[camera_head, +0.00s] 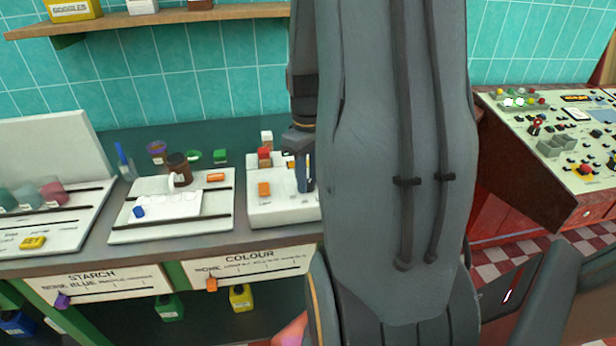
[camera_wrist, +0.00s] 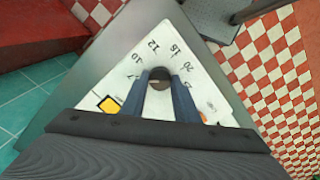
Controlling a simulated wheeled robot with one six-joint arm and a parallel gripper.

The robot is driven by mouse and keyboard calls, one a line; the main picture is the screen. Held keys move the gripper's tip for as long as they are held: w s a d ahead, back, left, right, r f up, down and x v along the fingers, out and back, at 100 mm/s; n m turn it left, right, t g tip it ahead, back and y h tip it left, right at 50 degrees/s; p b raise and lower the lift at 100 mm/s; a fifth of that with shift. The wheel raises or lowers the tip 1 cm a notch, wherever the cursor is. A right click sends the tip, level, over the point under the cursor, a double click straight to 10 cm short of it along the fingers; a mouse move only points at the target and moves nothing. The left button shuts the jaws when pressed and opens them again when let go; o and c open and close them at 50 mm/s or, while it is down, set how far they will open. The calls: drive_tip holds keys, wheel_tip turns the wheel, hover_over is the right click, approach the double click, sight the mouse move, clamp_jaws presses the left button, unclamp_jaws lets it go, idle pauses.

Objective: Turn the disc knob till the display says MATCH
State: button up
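The disc knob (camera_wrist: 159,78) is a dark round knob on a white panel (camera_wrist: 205,72) with a printed number scale around it, 12, 16 and 20 among the numbers. My gripper (camera_wrist: 160,84) has its two blue fingers on either side of the knob, and they appear to touch it. In the head view my gripper (camera_head: 305,172) points down at the right part of the white unit (camera_head: 280,211) on the bench, and my arm hides much of that unit. The knob is hidden there.
Below is a COLOUR scale (camera_head: 249,266). A control console (camera_head: 555,138) stands right.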

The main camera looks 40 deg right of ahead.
drive_tip(key=c, duration=0.4)
drive_tip(key=m+p, duration=0.1)
drive_tip(key=m, duration=0.2)
drive_tip(key=shift+m+p, duration=0.35)
drive_tip(key=shift+m, duration=0.05)
drive_tip(key=shift+m+p, duration=0.5)
drive_tip(key=shift+m, duration=1.4)
drive_tip(key=shift+d, duration=0.1)
drive_tip(key=o, duration=1.1)
